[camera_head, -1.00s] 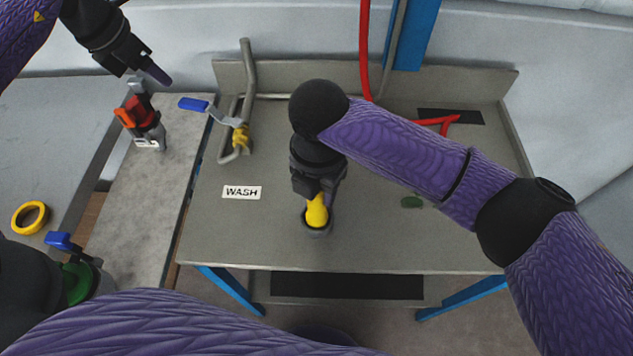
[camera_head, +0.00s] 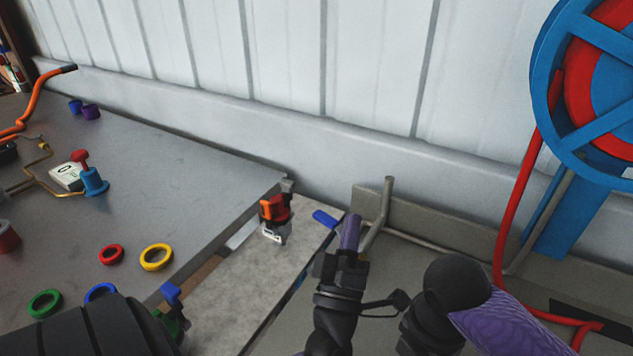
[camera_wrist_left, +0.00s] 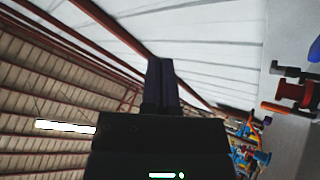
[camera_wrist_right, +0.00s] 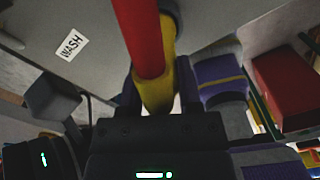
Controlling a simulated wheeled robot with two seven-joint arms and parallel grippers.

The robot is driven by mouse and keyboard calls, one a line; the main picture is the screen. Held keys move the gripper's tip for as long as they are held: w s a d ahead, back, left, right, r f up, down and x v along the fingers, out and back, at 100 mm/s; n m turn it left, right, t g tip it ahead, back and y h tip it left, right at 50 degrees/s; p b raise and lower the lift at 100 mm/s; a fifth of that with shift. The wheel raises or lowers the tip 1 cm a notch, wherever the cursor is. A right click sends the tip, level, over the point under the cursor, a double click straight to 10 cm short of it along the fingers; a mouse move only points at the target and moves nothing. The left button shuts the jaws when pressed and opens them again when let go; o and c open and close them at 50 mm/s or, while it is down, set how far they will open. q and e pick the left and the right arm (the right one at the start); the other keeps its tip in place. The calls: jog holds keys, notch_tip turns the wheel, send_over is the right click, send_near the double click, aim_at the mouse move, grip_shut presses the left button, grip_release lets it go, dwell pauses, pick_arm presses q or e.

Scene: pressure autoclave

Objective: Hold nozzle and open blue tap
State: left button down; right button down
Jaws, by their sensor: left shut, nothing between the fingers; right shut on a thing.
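The blue tap handle (camera_head: 326,218) shows beside the bent grey pipe (camera_head: 386,205) at the left end of the wash table. My left gripper (camera_head: 350,228) has its purple fingers shut and empty. Its fingertips are just right of the blue handle in the head view; I cannot tell whether they touch. They also show in the left wrist view (camera_wrist_left: 161,80), against the wall and roof. My right gripper (camera_wrist_right: 158,98) is shut on the yellow nozzle (camera_wrist_right: 166,88), with a red hose (camera_wrist_right: 141,38) above it. The nozzle is out of the head view.
A blue reel (camera_head: 560,150) holds red hose at the right. A red-orange valve (camera_head: 275,212) stands on the narrow side bench. The grey table (camera_head: 190,165) at the left carries several coloured rings and fittings. A WASH label (camera_wrist_right: 72,44) lies near my right gripper.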

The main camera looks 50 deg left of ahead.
pick_arm(q)
jog(key=s+a+f+n+g, duration=0.3)
jog(key=s+f+n+g, duration=0.4)
jog(key=f+n+g, duration=0.2)
notch_tip(320, 180, down, 2)
jog(key=shift+a+f+n+y, duration=0.25)
jog(key=shift+a+n+y, duration=0.05)
jog(key=shift+a+n, duration=0.1)
jog(key=shift+w, duration=0.1)
send_near(316, 218)
jog(key=x, duration=0.6)
jog(key=shift+a, duration=0.15)
jog(key=shift+w, duration=0.15)
